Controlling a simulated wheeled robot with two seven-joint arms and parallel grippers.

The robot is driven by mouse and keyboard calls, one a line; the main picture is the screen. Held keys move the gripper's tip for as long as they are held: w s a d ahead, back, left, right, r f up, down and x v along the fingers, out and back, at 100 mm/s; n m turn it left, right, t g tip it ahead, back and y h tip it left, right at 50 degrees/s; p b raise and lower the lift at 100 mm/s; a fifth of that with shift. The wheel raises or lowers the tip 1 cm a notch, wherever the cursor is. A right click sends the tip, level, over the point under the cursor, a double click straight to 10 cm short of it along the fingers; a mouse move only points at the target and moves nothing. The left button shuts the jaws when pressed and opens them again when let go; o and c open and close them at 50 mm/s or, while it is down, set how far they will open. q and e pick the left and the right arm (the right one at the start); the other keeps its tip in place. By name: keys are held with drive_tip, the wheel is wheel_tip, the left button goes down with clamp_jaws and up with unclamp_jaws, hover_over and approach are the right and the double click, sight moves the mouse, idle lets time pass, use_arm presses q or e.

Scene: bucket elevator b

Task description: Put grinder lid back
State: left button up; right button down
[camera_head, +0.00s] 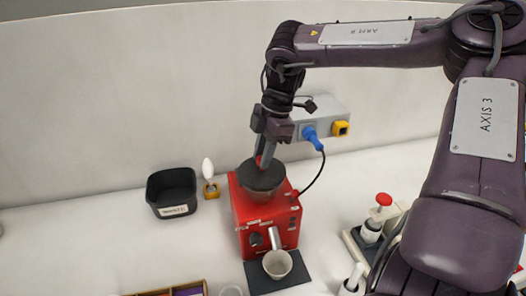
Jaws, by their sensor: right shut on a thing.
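The red grinder (256,213) stands upright on the white table, at the middle of the view. The dark round lid (262,178) is at the top of the grinder, over its opening. I cannot tell whether it is fully seated or slightly raised. My right gripper (264,160) reaches down from above and is shut on the lid at its top; the fingertips partly hide the grip point. A small light cup (277,264) is at the grinder's front, below its spout. My left gripper does not show.
A black bin (172,191) and a yellow holder with a white bulb-shaped thing (210,180) stand left of the grinder. A grey socket box (325,118) with a blue plug is behind. The table's left side is clear.

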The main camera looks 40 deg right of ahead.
sight(275, 166)
drive_tip(key=c, duration=1.2)
unclamp_jaws()
drive_tip(key=shift+r, duration=0.3)
drive_tip(key=v, duration=1.2)
drive_tip(key=shift+r, duration=0.3)
